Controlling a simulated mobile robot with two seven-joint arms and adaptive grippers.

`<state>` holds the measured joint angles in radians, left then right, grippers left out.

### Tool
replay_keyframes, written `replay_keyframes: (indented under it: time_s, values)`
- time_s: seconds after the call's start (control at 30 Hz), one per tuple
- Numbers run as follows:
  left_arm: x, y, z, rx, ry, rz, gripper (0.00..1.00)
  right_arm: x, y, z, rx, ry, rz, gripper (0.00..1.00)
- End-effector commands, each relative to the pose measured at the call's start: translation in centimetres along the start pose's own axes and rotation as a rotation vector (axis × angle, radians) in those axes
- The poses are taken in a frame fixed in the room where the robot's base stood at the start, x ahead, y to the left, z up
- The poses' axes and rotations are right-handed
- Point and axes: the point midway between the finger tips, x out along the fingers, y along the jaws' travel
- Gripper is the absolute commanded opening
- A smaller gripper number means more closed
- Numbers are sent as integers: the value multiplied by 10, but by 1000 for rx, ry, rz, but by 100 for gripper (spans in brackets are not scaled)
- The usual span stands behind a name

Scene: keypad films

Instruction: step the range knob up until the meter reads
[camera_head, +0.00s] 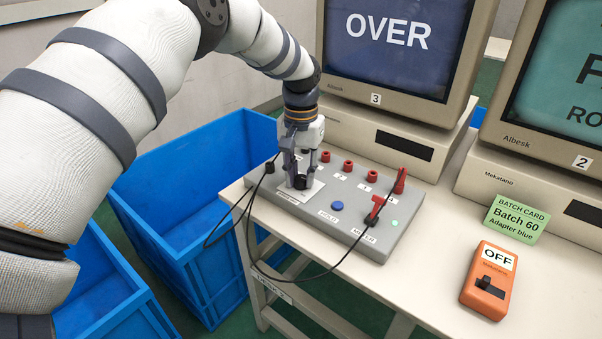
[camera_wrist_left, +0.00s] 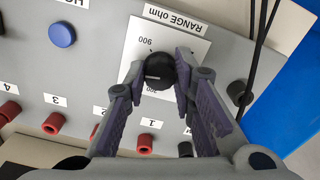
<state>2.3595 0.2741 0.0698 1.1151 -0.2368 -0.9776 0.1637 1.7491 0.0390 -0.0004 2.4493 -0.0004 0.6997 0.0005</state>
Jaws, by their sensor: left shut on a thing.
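The range knob (camera_wrist_left: 160,70) is a round black knob on a white dial plate (camera_wrist_left: 150,32) labelled RANGE ohm; 900 is readable beside it. My left gripper (camera_head: 300,182) points down over the grey meter box (camera_head: 370,245) and is shut on the knob, a finger on each side. The fingers hide part of the dial; I cannot tell the full setting. The meter screen (camera_head: 388,32), on the monitor marked 3, reads OVER. My right gripper is not in view.
The box carries several red sockets (camera_head: 347,165), a blue button (camera_head: 337,205) and red plugs (camera_head: 375,210). Black leads (camera_head: 300,279) hang past the bench front. An orange switch box (camera_head: 488,282) reads OFF, near a green batch card (camera_head: 516,218). Blue crates (camera_head: 190,215) stand left.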

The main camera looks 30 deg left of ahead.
Motion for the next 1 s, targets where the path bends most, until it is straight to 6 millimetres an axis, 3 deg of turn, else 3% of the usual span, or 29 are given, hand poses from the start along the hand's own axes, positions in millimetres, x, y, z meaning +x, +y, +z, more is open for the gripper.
replay_keyframes:
  time_s: [0.6,1.0]
  values:
    - [1,-1,0,575,-2,1,0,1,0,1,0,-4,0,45]
    - [1,-1,0,849,-2,2,0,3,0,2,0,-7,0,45]
